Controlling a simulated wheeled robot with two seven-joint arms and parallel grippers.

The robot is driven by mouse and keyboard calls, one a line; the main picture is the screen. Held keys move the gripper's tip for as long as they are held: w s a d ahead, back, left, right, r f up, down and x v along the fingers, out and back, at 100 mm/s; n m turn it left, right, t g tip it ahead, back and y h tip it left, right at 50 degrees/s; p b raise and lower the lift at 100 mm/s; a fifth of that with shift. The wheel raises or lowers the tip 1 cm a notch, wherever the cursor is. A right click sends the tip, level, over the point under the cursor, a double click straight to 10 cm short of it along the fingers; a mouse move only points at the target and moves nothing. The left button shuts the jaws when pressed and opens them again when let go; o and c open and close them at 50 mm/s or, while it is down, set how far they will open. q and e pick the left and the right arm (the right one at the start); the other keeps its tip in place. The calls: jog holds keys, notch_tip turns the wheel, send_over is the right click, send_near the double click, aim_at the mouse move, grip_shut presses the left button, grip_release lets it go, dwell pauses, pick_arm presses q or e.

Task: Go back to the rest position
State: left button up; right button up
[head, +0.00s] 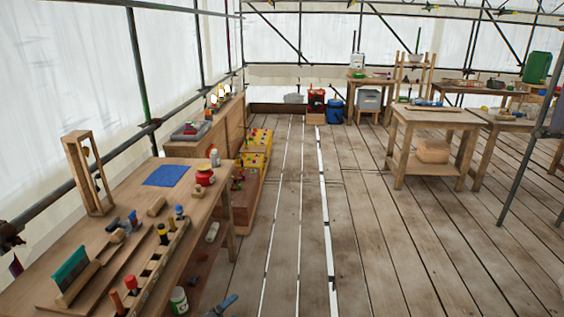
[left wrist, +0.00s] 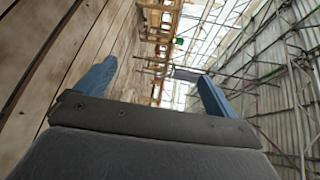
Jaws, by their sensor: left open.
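My left gripper (left wrist: 155,86) shows in the left wrist view with its two blue fingers wide apart and nothing between them. Past the fingers are plank floor, distant wooden furniture and scaffold poles, tilted in the picture. My right gripper is not clearly in any view.
The near workbench holds a wooden frame (head: 88,172), a blue cloth (head: 166,175), a red pot (head: 205,175) and a tool rack (head: 155,268). Yellow crates (head: 255,150) stand behind it. A wooden table (head: 437,118) stands at right. The plank floor between is clear.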

pick_arm(q)
jog(key=s+a+f+n+g+y, duration=0.2)
jog(key=s+a+f+n+y, duration=0.15)
jog(key=s+f+n, duration=0.7)
jog(key=s+a+f+n+g+y, duration=0.15)
jog(key=s+f+n+y, duration=0.45)
jog(key=f, duration=0.8)
jog(key=s+d+f+n+g, duration=0.1)
jog(key=s+f+n+g, duration=0.1)
jog(key=s+f, duration=0.3)
jog(key=s+d+f+n+g+b, duration=0.1)
jog(key=s+f+n+g, duration=0.2)
jog(key=s, duration=1.1)
jog(key=s+d+f+n+g, duration=0.1)
jog(key=s+f+n+g, duration=0.1)
jog(key=s+f, duration=0.5)
jog(key=shift+s+f+g, duration=0.35)
jog(key=shift+s+g, duration=0.3)
jog(key=shift+s, duration=1.05)
pick_arm(e)
jog(key=shift+w+a+r, duration=0.2)
jog(key=shift+a+r, duration=0.35)
jog(key=shift+r, duration=0.2)
jog(key=shift+w+a+r, duration=0.15)
jog(key=shift+a+r, duration=0.4)
jog(key=shift+r, duration=0.15)
pick_arm(q)
jog(key=shift+d, duration=0.1)
pick_arm(e)
jog(key=shift+d, duration=0.1)
